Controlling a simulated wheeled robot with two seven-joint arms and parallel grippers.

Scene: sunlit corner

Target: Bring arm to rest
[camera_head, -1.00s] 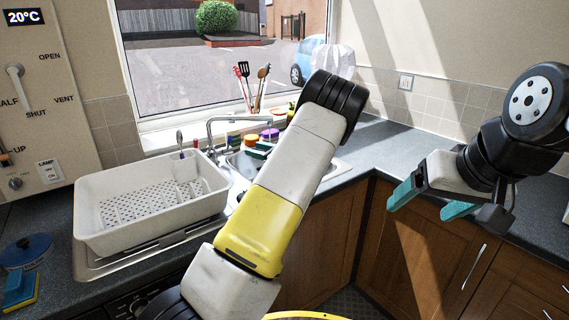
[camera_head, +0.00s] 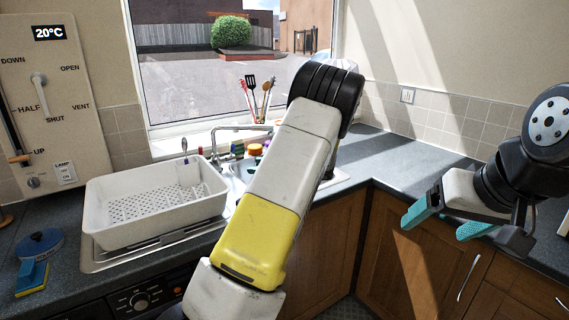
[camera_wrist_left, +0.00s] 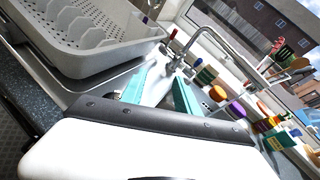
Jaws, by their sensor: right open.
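My left arm (camera_head: 262,237), white with a yellow band, rises from the bottom middle in the head view and bends at a black joint (camera_head: 327,85) over the sink area. Its gripper is hidden there behind the arm. In the left wrist view my left gripper (camera_wrist_left: 160,82) has its two teal fingers apart over the sink, with nothing seen between them. My right gripper (camera_head: 433,229) is at the right in the head view, its teal fingers apart and empty, in front of the wooden cupboards.
A white dish rack (camera_head: 102,222) stands on the drainer left of the arm. A tap (camera_head: 213,145), utensils (camera_head: 261,98) and colourful containers (camera_wrist_left: 236,110) are by the window. The right worktop (camera_head: 400,160) is largely clear.

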